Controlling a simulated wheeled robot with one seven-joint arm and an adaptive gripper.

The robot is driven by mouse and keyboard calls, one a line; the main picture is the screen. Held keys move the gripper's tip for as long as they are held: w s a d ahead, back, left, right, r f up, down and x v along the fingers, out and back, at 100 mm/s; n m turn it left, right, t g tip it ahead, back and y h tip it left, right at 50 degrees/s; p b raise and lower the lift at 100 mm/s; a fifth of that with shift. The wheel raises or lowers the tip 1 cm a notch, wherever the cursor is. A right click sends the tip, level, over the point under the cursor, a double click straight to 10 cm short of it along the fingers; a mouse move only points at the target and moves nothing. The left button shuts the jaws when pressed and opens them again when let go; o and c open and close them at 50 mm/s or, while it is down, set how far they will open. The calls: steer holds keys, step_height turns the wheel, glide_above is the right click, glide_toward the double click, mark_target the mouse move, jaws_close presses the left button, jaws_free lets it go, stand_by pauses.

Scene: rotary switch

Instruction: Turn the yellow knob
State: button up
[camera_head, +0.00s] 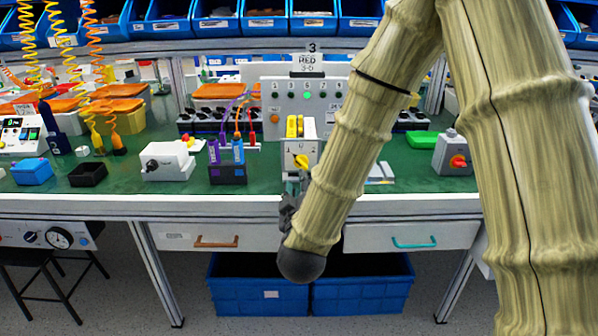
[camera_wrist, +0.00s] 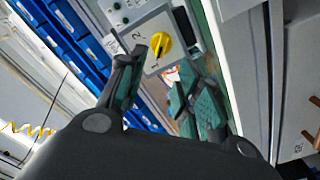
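The yellow knob (camera_head: 301,161) sits on the front of a small light-grey switch box (camera_head: 290,147) near the middle of the green bench top. In the wrist view the knob (camera_wrist: 160,43) shows on its box (camera_wrist: 146,27), between numbers printed on the face, beyond my fingertips. My gripper (camera_wrist: 160,85) is open, its two green-padded fingers spread apart with nothing between them. In the head view my gripper (camera_head: 291,190) is just in front of the bench edge, below the knob and apart from it, partly hidden by my arm.
A white box with a black knob (camera_head: 165,160) stands left, and a grey box with a red knob (camera_head: 455,153) stands right. A purple-and-blue tool holder (camera_head: 227,172) is close on the left. A panel with lights (camera_head: 307,103) stands behind. Drawers (camera_head: 412,237) lie under the bench edge.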

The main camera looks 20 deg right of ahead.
mark_target(300, 165)
steer(key=x, duration=1)
steer(key=shift+f+b, duration=0.1)
steer(key=shift+b, duration=0.2)
jaws_close()
